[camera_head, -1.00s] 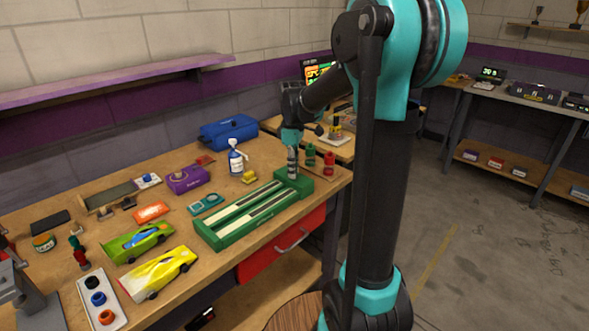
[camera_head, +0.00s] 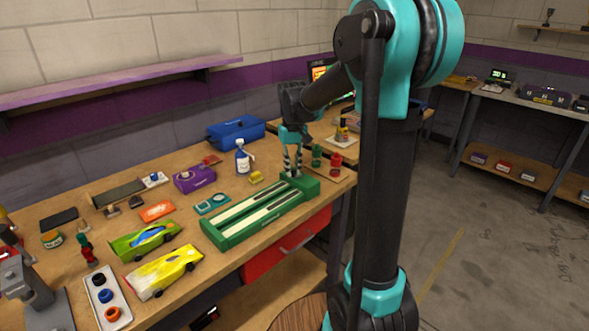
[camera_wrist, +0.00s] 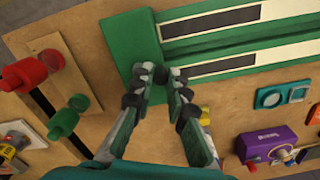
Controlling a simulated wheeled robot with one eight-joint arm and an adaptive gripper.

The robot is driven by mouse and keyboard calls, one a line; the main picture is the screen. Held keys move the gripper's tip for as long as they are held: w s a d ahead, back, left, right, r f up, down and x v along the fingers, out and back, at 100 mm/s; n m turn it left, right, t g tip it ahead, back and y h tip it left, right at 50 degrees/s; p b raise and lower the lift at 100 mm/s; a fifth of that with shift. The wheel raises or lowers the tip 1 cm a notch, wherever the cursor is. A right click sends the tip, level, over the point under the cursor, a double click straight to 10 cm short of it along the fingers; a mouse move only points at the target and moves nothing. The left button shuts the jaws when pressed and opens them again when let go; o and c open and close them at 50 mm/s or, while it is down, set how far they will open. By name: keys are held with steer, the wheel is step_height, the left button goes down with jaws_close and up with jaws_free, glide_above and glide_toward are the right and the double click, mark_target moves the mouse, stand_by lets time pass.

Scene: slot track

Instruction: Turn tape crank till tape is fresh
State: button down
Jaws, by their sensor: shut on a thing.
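A long green track (camera_head: 260,212) lies on the workbench, with two lanes of light and black strip (camera_wrist: 212,22). A green block (camera_head: 306,184) closes its far end; it also shows in the wrist view (camera_wrist: 130,45). My gripper (camera_head: 292,174) points down over this block. In the wrist view my gripper (camera_wrist: 162,74) has its fingertips a small distance apart at the block's edge, shut on a small part taken to be the tape crank. The fingers mostly hide that part, so its angle cannot be told.
Close to the block stand a green knob post (camera_head: 316,155) and a red one (camera_head: 335,163) on a wooden board. A spray bottle (camera_head: 243,160), a yellow block (camera_head: 256,177) and a purple box (camera_head: 194,179) are nearby. Toy cars lie at the near left.

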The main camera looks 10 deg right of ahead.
steer(key=m, duration=0.2)
steer(key=w+m, duration=0.1)
steer(key=m, duration=0.2)
steer(key=shift+w+a+m, duration=0.15)
steer(key=shift+w+m, duration=0.05)
steer(key=shift+m, duration=0.1)
steer(key=m, duration=0.3)
steer(key=w+m, duration=0.1)
steer(key=m, duration=0.2)
steer(key=shift+w+d, duration=0.15)
steer(key=shift+d, duration=0.05)
steer(key=c, duration=1.5)
jaws_free()
step_height(320, 180, up, 12)
steer(key=shift+r, duration=0.1)
